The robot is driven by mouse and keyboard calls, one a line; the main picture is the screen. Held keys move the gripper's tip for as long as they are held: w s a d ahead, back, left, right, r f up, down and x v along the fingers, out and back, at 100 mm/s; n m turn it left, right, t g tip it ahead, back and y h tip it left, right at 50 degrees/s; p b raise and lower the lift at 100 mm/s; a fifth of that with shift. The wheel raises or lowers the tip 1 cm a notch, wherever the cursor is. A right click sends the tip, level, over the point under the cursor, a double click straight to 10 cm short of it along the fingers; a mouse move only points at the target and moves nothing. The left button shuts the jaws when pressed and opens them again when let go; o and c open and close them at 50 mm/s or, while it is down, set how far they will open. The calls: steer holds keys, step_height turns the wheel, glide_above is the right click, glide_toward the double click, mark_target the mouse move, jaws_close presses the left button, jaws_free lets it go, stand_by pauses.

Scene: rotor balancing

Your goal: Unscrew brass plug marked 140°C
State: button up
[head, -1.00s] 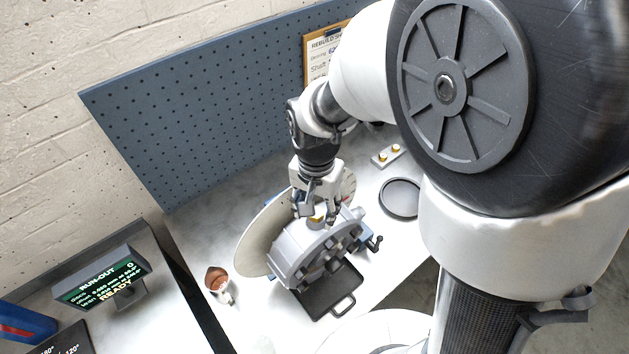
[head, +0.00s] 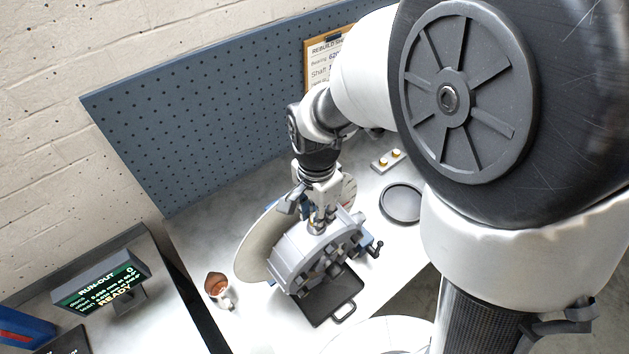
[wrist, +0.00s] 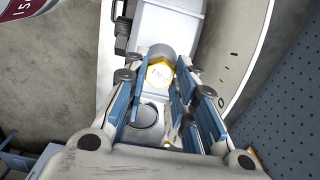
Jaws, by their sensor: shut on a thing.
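In the head view the plug (head: 315,230) sits at the top of the grey rotor housing (head: 292,262). My gripper (head: 317,222) points down at the housing and is shut on the plug, with a finger on either side. Whether the plug's threads are still in the housing cannot be told. Below the plug, a round grey opening or cap (wrist: 145,117) shows between the fingers.
A black tray (head: 322,318) lies in front of the housing. A graduated disc (head: 253,250) stands behind it. A round black dish (head: 402,190) and a small block with brass pieces (head: 388,160) are to the right. A copper-coloured item (head: 216,284) and a display reading READY (head: 105,282) are left.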

jaws_close()
steer(key=n, duration=1.8)
steer(key=shift+n, duration=0.3)
